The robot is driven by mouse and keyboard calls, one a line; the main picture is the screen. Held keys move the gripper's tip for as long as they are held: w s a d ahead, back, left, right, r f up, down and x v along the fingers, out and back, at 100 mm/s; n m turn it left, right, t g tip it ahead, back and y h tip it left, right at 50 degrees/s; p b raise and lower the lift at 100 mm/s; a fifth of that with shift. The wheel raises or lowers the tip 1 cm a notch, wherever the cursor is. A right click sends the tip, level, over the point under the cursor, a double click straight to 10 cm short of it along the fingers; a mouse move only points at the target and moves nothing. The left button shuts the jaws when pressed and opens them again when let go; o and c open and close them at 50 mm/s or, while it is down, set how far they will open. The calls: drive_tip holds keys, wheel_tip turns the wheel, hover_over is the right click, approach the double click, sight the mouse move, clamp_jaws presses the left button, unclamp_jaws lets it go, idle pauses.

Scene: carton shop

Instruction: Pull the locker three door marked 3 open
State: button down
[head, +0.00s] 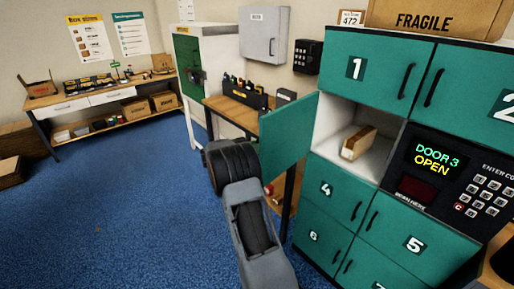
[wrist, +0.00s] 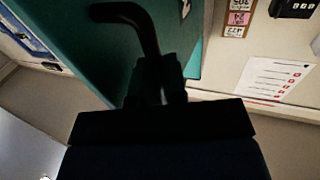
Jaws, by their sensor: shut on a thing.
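The locker three door (head: 288,137) is teal and stands swung wide open to the left of its compartment, edge toward the front. In the wrist view the door (wrist: 85,45) fills the upper left, with its dark bent handle (wrist: 130,14) across it. My gripper (wrist: 158,75) is shut on that handle. In the head view my arm hides the fingers and the handle. The open white compartment (head: 334,122) holds a small brown carton (head: 358,143). The locker's screen (head: 437,160) reads "DOOR 3 OPEN". The door's number is hidden.
Doors 1 (head: 362,70), 4 (head: 335,190) and 5 (head: 415,240) are shut. A wooden bench (head: 222,108) stands behind the open door, close to my arm. A FRAGILE carton (head: 430,16) sits on top of the locker. Blue floor (head: 130,210) is clear at left.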

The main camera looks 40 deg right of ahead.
drive_tip(key=shift+r, duration=0.1)
drive_tip(key=c, duration=1.5)
unclamp_jaws()
drive_tip(key=shift+d, duration=0.15)
drive_tip(key=b+v, duration=0.3)
drive_tip(key=v, duration=1.1)
drive_tip(key=shift+s, duration=0.1)
